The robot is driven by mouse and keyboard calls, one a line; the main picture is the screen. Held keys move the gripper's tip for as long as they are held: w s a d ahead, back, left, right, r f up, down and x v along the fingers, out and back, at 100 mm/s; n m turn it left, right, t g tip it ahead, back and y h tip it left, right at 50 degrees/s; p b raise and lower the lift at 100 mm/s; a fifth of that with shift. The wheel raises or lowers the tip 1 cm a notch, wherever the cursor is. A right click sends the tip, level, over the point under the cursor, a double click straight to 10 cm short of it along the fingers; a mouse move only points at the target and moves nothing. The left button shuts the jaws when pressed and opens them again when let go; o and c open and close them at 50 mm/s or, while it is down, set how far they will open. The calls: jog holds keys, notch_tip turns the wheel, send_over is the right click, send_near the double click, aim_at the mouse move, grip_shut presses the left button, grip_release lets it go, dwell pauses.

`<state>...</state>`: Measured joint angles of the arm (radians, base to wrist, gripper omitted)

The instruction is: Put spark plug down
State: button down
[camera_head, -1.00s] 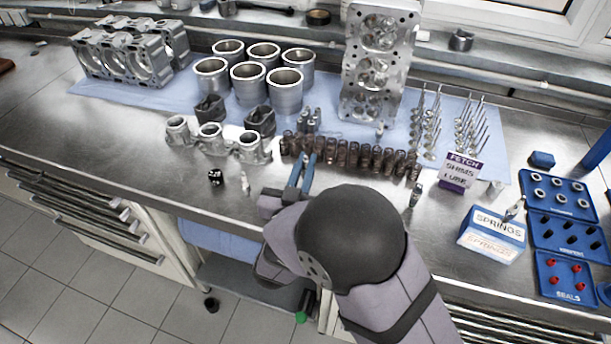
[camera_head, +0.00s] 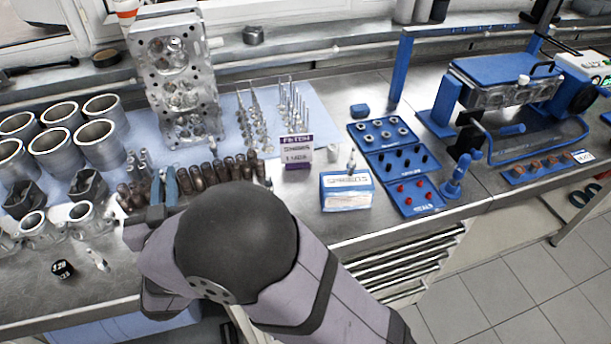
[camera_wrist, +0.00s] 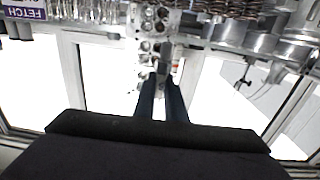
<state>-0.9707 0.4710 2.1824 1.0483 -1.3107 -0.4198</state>
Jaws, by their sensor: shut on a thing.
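My gripper (camera_head: 166,182) has narrow blue fingers and reaches over the bench at the left end of the row of brown valve springs (camera_head: 212,172). In the wrist view my gripper (camera_wrist: 161,84) has its fingers close together around a small grey metal piece (camera_wrist: 161,68), which looks like the spark plug. The piece is hard to make out against the cylinder head behind it. Another small white and metal plug (camera_head: 97,259) lies on the bare bench front at left, apart from my gripper, beside a small black cube (camera_head: 63,269).
Cylinder liners (camera_head: 101,142) and the cylinder head (camera_head: 178,80) stand behind. To the right are a purple and white sign (camera_head: 297,152), the springs box (camera_head: 346,191) and a blue parts tray (camera_head: 390,160). Bare steel bench shows between the springs and the box.

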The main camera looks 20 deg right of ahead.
jog(key=w+d+r+m+g+h, duration=0.1)
jog(key=w+d+r+m+h, duration=0.15)
jog(key=d, duration=0.55)
jog(key=w+d+r+m+g+h, duration=0.1)
jog(key=w+d+m+h, duration=0.1)
jog(key=d+h, duration=0.35)
jog(key=w+d+r+m+g+h, duration=0.1)
jog(key=w+d+r+m, duration=0.1)
jog(key=d, duration=0.7)
jog(key=r+m+g+h, duration=0.2)
jog(key=m+g+h, duration=0.6)
jog(key=g, duration=0.1)
send_over(332, 188)
jog(key=shift+f+p, duration=0.4)
jog(key=shift+f, duration=4.65)
jog(key=shift+f, duration=0.2)
jog(key=c, duration=1.8)
grip_release()
jog(key=shift+r, duration=0.1)
